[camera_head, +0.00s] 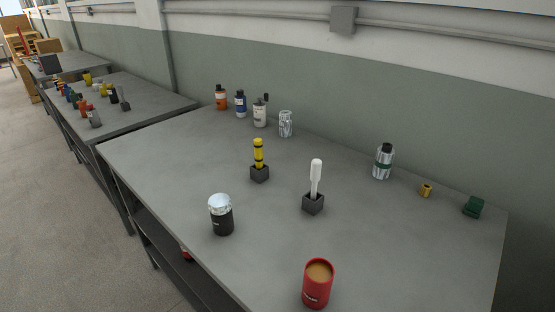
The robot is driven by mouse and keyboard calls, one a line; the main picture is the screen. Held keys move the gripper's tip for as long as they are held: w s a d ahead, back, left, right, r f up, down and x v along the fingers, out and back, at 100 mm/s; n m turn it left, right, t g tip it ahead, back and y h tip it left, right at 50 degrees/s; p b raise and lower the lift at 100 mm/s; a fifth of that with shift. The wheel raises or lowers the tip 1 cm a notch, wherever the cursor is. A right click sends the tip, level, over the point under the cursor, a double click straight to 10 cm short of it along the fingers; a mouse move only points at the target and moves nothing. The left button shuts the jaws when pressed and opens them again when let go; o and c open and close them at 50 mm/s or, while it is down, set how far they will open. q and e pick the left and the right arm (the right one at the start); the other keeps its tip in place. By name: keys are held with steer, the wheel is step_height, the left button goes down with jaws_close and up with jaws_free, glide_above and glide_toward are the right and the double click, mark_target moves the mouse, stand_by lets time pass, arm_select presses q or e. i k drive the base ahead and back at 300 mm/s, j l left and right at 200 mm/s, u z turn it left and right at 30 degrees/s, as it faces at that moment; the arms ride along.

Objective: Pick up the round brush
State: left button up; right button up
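Two upright tools stand in small dark square holders near the middle of the grey table (160,150). One has a yellow body with black bands (258,150) in its holder (259,173). The other has a white handle and thin pale shaft (316,174) in its holder (313,204). Their lower ends are hidden in the holders, so I cannot tell which, if either, is the round brush. Neither of my grippers is in view.
A black jar with silver lid (221,216) and a red can (318,284) stand in front. Several bottles, including an orange one (221,98), line the back. A silver bottle (384,162), brass piece (425,190) and green object (474,207) stand right. The left tabletop is clear.

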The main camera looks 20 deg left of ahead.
mark_target(258, 142)
steer(key=j+z, duration=1.35)
steer(key=z, duration=0.15)
steer(key=k+l, duration=0.05)
